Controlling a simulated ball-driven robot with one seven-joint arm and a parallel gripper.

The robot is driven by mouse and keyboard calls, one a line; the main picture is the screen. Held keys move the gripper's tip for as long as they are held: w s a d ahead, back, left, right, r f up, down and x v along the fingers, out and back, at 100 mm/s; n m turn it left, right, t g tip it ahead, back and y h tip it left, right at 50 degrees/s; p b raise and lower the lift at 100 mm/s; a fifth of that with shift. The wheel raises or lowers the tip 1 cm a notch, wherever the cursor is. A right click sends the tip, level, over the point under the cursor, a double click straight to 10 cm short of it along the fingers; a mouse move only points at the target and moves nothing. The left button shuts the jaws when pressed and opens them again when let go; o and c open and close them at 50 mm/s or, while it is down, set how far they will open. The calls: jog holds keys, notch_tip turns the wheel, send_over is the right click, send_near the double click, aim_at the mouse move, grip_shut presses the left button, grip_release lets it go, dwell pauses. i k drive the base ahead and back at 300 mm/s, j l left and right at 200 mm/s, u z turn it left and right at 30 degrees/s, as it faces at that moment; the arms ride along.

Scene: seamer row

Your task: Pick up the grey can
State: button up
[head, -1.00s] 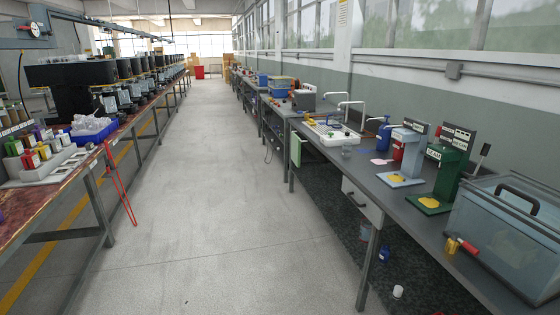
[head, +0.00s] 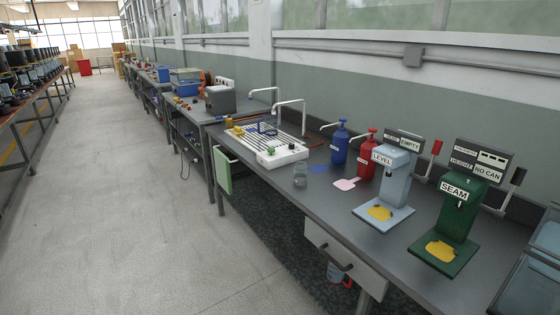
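My gripper is not in view.
The pale LEVEL stand (head: 390,170) and green SEAM stand (head: 455,215) are to the right. Blue (head: 340,145) and red (head: 367,155) pump bottles stand behind. A drawer (head: 343,262) is below the bench. The floor aisle (head: 130,200) is clear.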

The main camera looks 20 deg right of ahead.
aim_at(300, 168)
jog(key=i+z, duration=0.1)
jog(key=i, duration=0.45)
jog(key=i+j, duration=0.1)
jog(key=i, duration=0.45)
jog(key=i+j+z, duration=0.15)
jog(key=i, duration=0.45)
